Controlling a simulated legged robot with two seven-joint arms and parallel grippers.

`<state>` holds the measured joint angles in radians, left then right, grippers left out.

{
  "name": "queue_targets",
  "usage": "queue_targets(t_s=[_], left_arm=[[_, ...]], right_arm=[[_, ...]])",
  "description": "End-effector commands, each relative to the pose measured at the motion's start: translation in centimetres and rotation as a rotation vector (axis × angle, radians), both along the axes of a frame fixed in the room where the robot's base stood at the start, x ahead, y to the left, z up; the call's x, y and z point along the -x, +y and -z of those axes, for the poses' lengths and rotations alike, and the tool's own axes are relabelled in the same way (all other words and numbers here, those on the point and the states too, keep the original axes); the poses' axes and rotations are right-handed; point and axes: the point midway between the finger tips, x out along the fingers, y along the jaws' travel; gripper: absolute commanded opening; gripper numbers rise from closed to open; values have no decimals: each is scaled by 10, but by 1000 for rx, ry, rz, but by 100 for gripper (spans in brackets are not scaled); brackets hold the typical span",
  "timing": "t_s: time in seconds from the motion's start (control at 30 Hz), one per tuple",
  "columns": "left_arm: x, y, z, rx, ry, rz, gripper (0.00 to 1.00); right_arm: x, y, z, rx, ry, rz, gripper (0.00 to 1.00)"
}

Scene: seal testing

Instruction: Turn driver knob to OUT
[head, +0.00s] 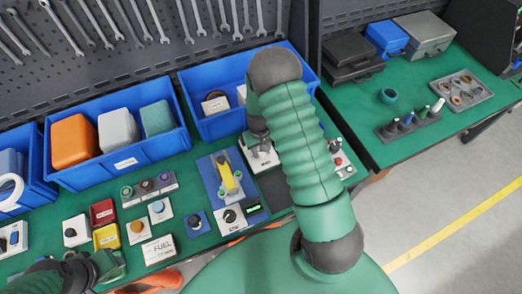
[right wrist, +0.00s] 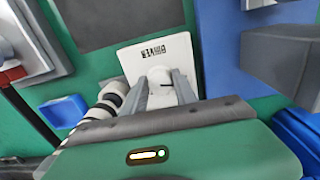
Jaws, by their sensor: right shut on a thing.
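A white square panel (head: 264,161) lies on the green bench, partly hidden by my right arm. In the right wrist view the panel (right wrist: 188,52) carries small dark print, too blurred to read, and a pale round knob (right wrist: 159,73), which I take to be the driver knob. My right gripper (right wrist: 160,90) is shut on this knob; the knob's pointing direction is unclear. In the head view my right gripper (head: 257,136) is over the panel, mostly behind its arm. My left gripper (head: 108,266) is low at the left, away from the panel; its jaws are unclear.
A blue tester with a yellow part (head: 229,178) and a black-dial box (head: 231,217) stand left of the panel. A red-button box (head: 339,160) is to the right. Blue bins (head: 125,165) line the back. Several small button boxes cover the left bench.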

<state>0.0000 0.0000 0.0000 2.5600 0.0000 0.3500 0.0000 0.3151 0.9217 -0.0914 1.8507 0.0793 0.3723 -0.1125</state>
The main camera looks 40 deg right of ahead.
Motion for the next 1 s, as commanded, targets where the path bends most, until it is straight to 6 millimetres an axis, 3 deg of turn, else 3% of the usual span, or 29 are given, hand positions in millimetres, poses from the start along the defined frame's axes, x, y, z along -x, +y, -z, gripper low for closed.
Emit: queue_targets(t_s=[0.63,0.67,0.7,0.8,1.0], left_arm=[[0,0,1,0,0,0,36],[0,0,1,0,0,0,36],[0,0,1,0,0,0,36],[0,0,1,0,0,0,36],[0,0,1,0,0,0,36]], right_arm=[[-5,-3,-3,7,-14,-63,0],[-5,-3,-3,7,-14,-62,36],[-5,-2,-3,6,-13,-62,42],[-3,-2,-2,5,-9,-62,55],[-2,-1,-1,3,-6,-61,55]])
